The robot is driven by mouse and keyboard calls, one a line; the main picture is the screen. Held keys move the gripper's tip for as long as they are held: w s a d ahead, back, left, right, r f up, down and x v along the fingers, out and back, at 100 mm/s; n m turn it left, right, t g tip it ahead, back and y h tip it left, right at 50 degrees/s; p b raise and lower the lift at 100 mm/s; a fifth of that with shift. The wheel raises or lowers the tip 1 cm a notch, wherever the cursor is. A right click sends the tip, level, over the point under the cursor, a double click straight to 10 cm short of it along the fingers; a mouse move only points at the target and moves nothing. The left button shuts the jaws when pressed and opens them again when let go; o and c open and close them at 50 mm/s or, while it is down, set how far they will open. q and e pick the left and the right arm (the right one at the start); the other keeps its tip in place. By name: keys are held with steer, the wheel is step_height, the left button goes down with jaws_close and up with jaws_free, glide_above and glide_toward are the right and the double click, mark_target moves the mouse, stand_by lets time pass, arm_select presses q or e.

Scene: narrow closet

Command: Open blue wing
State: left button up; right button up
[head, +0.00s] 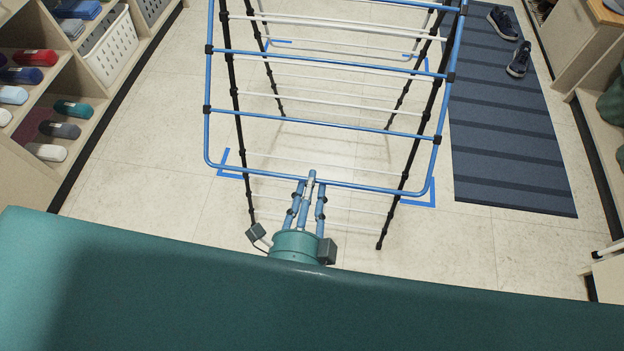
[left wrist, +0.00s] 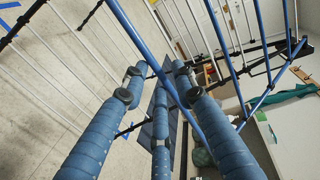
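A drying rack with a blue tubular wing (head: 310,122) fills the upper middle of the head view. The wing is a U-shaped frame with rounded corners, black clips and cross bars. Its near bar (head: 262,177) lies at my left gripper (head: 309,184). The gripper's blue fingers point at this bar, with the middle fingertip overlapping it. In the left wrist view the left gripper's fingers (left wrist: 158,75) reach up to a blue tube (left wrist: 140,42) running diagonally past their tips. Whether the fingers press on it is unclear. My right gripper is out of view.
Blue tape corners (head: 230,172) mark the pale tiled floor around the black legs. A dark striped mat (head: 505,130) with shoes (head: 518,60) lies on the right. Shelves with rolled towels (head: 35,58) and a white basket (head: 110,48) line the left; cabinets (head: 572,45) stand right.

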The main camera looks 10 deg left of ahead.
arm_select(q)
steer(key=v, duration=1)
